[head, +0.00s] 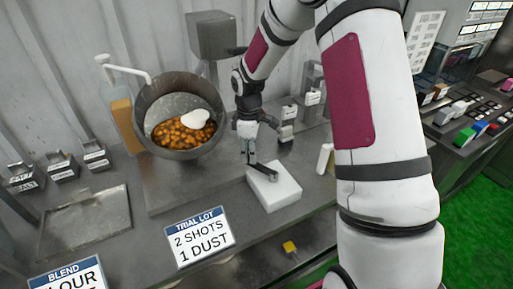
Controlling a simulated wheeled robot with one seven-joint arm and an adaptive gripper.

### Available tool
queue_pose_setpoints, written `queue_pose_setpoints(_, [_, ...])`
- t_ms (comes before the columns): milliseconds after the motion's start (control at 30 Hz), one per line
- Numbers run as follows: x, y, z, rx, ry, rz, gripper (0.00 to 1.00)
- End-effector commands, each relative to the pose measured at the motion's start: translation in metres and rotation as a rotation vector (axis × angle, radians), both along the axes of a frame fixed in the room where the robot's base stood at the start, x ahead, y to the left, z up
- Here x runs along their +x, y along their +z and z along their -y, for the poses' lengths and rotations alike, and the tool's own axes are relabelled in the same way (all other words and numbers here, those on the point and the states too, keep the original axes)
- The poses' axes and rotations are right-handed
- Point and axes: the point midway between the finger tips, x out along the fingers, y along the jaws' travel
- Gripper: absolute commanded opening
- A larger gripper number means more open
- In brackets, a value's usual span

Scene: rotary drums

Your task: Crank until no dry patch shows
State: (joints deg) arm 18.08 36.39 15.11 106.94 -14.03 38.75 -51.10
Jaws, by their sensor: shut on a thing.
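The round drum (145,92) is tilted with its open mouth facing me. Inside, glossy orange-brown pieces (172,134) lie in the lower part. A plain white patch (195,118) shows over their upper right side. The crank's dark arm (264,175) lies on top of a white block (275,193) to the right of the drum. My gripper (248,139) is above the block's left edge, pointing down, shut on the upright crank handle (251,154). The fingers partly hide the handle.
A grey box on a post (212,35) stands behind the drum. Small labelled scoops (62,168) and an empty tray (88,225) are at left. A sign (199,240) reads "TRIAL LOT 2 SHOTS 1 DUST". Small labelled containers (312,97) stand behind my gripper, close to it.

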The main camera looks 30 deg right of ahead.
Motion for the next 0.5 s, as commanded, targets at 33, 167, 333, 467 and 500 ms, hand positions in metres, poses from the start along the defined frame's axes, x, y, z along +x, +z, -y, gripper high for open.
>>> queue_pose_setpoints(33, [-0.004,0.002,-0.004,0.001,0.047,-0.001,0.00])
queue_pose_setpoints(167, [-0.011,0.002,-0.013,0.001,0.168,-0.001,0.00])
queue_pose_setpoints(333, [-0.019,0.002,-0.022,0.000,0.310,-0.001,0.00])
queue_pose_setpoints(467, [-0.026,0.002,-0.028,0.000,0.402,-0.001,0.00])
queue_pose_setpoints(500, [-0.027,0.002,-0.029,0.000,0.426,-0.001,0.00])
